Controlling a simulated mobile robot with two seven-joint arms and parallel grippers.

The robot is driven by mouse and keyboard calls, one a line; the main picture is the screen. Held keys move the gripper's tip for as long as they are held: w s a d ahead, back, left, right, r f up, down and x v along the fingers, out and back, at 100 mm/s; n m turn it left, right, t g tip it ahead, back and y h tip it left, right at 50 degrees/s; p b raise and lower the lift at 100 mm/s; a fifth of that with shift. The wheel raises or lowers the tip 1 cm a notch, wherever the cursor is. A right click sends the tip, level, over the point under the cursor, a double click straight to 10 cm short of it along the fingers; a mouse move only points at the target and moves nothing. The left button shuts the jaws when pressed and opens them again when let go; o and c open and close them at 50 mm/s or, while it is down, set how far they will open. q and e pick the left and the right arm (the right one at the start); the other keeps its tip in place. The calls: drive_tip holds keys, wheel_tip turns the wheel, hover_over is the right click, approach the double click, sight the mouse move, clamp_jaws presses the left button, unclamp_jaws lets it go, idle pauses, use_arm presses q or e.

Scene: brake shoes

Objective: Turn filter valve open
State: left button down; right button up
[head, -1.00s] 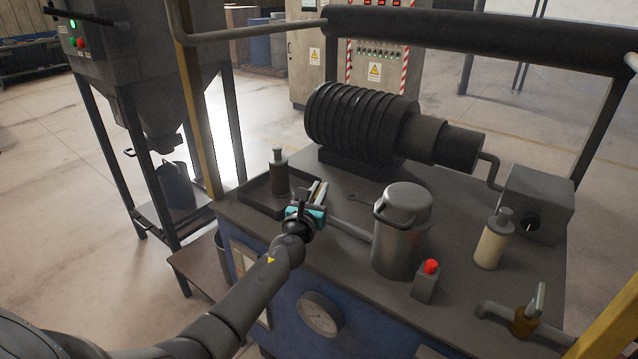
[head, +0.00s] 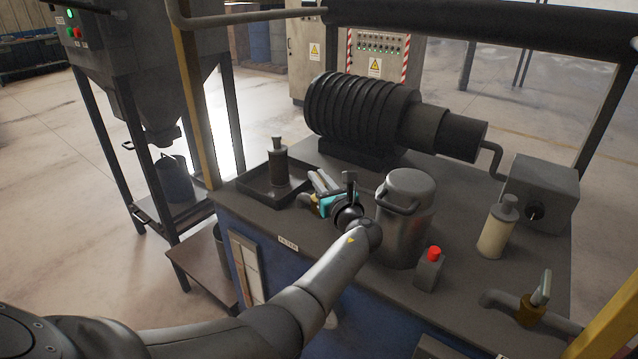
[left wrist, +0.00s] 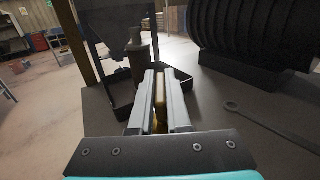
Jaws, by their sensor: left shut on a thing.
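The filter valve shows a brass body (head: 307,201) at the left part of the bench top, beside the pale "FILTER" label (head: 288,243). My left gripper (head: 318,181), with teal on its body, is at this valve and partly hides it. In the left wrist view its two grey fingers (left wrist: 160,97) are closed around a narrow brass-brown piece (left wrist: 160,90), which seems to be part of the valve. The handle's exact angle is hidden by the fingers. My right gripper is in neither view.
A grey canister (head: 408,228) stands close right of my left wrist. A dark tray (head: 262,201) holding a small cylinder (head: 278,165) is just left. A red-button box (head: 430,268), a cream bottle (head: 496,232) and another brass valve (head: 530,312) stand further right.

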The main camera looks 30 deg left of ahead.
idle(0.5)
use_arm(q)
drive_tip(key=c, duration=0.9)
unclamp_jaws()
drive_tip(key=shift+d, duration=0.1)
drive_tip(key=shift+s+d, duration=0.2)
drive_tip(key=p+v, duration=0.3)
drive_tip(key=v, duration=1.1)
drive_tip(key=shift+s+d+r, duration=0.1)
drive_tip(key=shift+d, duration=0.2)
